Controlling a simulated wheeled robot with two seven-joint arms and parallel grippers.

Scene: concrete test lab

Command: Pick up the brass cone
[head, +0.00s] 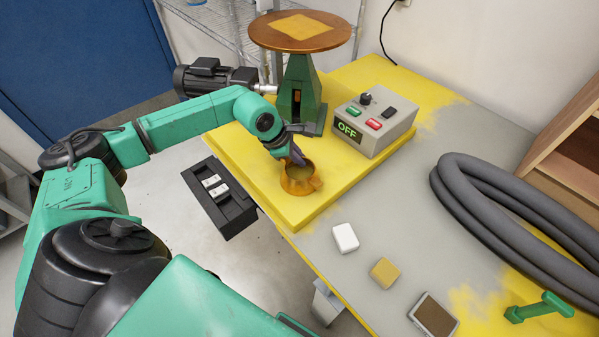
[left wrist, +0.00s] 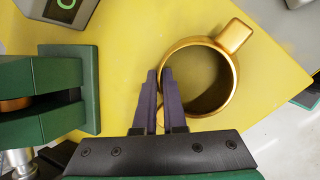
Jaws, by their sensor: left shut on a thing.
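The brass cone (head: 299,184) is a hollow, open-topped ring-like piece with a small tab on its rim. It stands on the yellow board (head: 240,148) in the head view. In the left wrist view the cone (left wrist: 232,92) is seen from above, with its tab at upper right. The lower part of the ring is partly hidden by the fingers. My right gripper is not in view.
A control box (head: 376,125) reading OFF and a green stand with a round brown plate (head: 268,36) are behind the cone. A black tray (head: 240,218) lies left. White (head: 345,238) and tan (head: 385,272) blocks lie in front. A grey hose (head: 510,230) coils at right.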

